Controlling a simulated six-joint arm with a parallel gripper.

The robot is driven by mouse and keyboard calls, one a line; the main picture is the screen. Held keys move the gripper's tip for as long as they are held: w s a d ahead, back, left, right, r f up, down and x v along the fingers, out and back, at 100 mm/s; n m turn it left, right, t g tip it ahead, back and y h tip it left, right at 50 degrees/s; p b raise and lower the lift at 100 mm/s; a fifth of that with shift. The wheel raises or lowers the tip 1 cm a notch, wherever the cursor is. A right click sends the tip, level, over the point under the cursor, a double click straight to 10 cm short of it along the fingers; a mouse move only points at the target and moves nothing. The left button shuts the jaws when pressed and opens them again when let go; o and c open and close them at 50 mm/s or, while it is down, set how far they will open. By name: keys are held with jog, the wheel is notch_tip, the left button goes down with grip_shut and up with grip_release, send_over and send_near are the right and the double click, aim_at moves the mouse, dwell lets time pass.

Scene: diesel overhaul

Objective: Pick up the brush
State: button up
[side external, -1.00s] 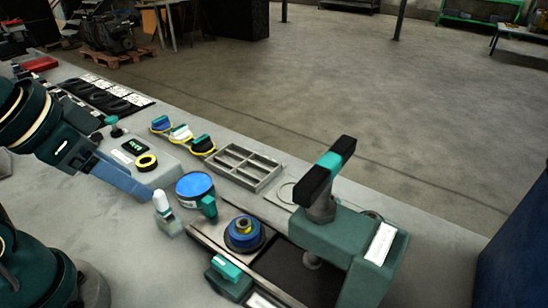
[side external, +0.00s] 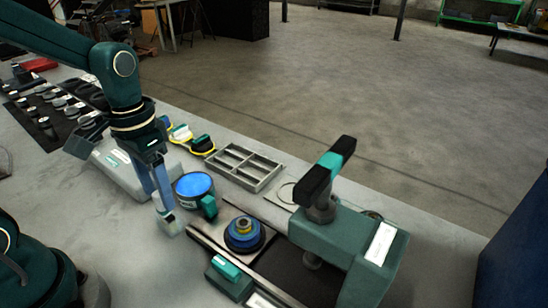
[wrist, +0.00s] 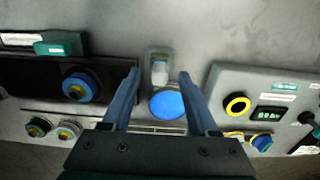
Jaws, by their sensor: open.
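A small pale, round-topped piece in a grey holder, likely the brush (wrist: 159,72), shows in the wrist view; I cannot make out bristles. My gripper (wrist: 159,73) is open, with its blue fingers to the left and right of that piece, and a gap shows on both sides. In the side view my gripper (side external: 168,222) points down beside the blue-topped round can (side external: 194,185), and its fingers largely hide the pale piece. The height of the fingertips over it is hard to tell.
The blue-topped can (wrist: 167,104) is close to the fingers. A blue ringed part (side external: 244,234) sits on the fixture to the right. A grey compartment tray (side external: 244,167) lies behind. Bare bench lies in front.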

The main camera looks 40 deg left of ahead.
jog(key=shift+f, duration=1.7)
grip_shut()
jog(key=shift+r, duration=0.1)
jog(key=shift+r, duration=0.5)
notch_tip(320, 180, up, 3)
jog(key=shift+a+r, duration=0.15)
jog(key=s+a+r, duration=0.6)
jog(key=a, duration=0.3)
jog(key=shift+a+r, duration=0.3)
jog(key=shift+a, duration=0.05)
